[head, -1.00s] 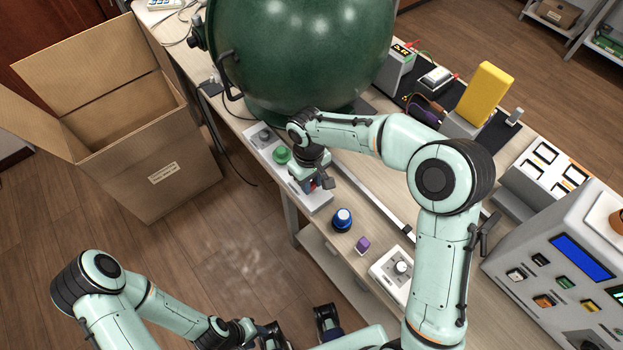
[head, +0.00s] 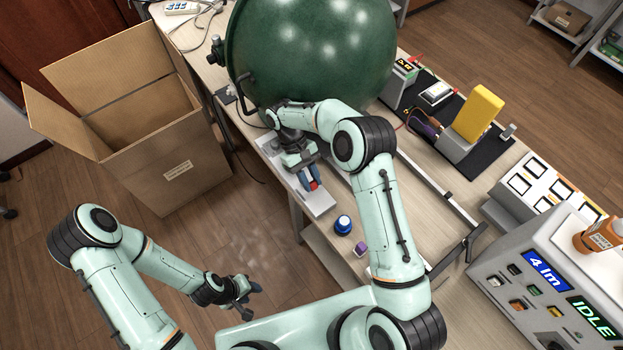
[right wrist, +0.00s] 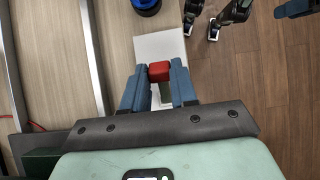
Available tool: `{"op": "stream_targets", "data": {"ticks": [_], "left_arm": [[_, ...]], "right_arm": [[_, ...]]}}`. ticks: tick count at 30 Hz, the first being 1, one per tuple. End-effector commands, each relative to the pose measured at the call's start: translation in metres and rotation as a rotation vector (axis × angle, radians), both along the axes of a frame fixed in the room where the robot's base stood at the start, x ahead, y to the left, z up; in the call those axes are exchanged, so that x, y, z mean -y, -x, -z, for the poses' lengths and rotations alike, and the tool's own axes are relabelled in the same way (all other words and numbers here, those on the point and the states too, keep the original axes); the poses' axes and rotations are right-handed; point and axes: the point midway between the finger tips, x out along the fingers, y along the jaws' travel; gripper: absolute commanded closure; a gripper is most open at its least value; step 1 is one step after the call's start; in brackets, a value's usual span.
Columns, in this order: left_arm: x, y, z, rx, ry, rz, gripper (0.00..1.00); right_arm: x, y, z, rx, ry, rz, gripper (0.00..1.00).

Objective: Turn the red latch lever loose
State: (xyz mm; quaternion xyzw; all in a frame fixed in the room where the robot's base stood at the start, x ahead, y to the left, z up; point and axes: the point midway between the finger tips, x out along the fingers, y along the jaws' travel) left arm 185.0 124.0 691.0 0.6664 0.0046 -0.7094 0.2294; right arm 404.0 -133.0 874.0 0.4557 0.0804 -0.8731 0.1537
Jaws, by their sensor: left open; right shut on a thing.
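The red latch lever (head: 314,185) sits on a pale grey plate (head: 319,205) at the bench's left edge. My right gripper (head: 312,181) reaches down over the plate with blue fingers. In the right wrist view the red lever (right wrist: 159,71) shows as a red block between the two fingertips, which are shut on it. The lever's lower part and pivot are hidden. My left gripper (head: 247,289) is open and empty over the floor, left of the bench.
A large green sphere (head: 310,50) stands behind my right gripper. A blue knob-like object (head: 343,224) and a purple block (head: 361,248) sit nearer on the bench. An open cardboard box (head: 170,160) stands left. A control console (head: 550,290) stands right.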

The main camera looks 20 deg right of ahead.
Motion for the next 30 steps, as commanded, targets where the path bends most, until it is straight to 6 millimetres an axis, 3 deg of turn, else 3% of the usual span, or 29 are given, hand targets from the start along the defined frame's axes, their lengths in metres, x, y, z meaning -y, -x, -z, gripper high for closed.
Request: {"op": "stream_targets", "data": {"ticks": [13, 14, 15, 16, 25, 30], "left_arm": [[0.000, -0.001, -0.001, 0.001, 0.000, 0.000, 0.57], [0.000, -0.001, -0.001, 0.001, 0.000, 0.000, 0.57], [0.000, -0.001, -0.001, 0.001, 0.000, 0.000, 0.57], [0.000, -0.001, -0.001, 0.001, 0.000, 0.000, 0.57], [0.000, -0.001, 0.000, 0.001, 0.000, 0.000, 0.57], [0.000, 0.000, 0.000, 0.000, 0.000, 0.000, 0.57]], "right_arm": [[0.000, -0.002, -0.003, -0.006, 0.005, 0.000, 1.00], [0.000, -0.002, -0.003, -0.005, 0.005, 0.000, 0.63], [0.000, -0.002, -0.003, -0.006, 0.005, 0.000, 0.50], [0.000, -0.002, -0.002, -0.006, 0.005, 0.000, 0.47], [0.000, -0.001, -0.002, -0.009, 0.004, 0.001, 0.47], [-0.001, -0.001, -0.019, -0.006, 0.004, 0.000, 0.47]]}}
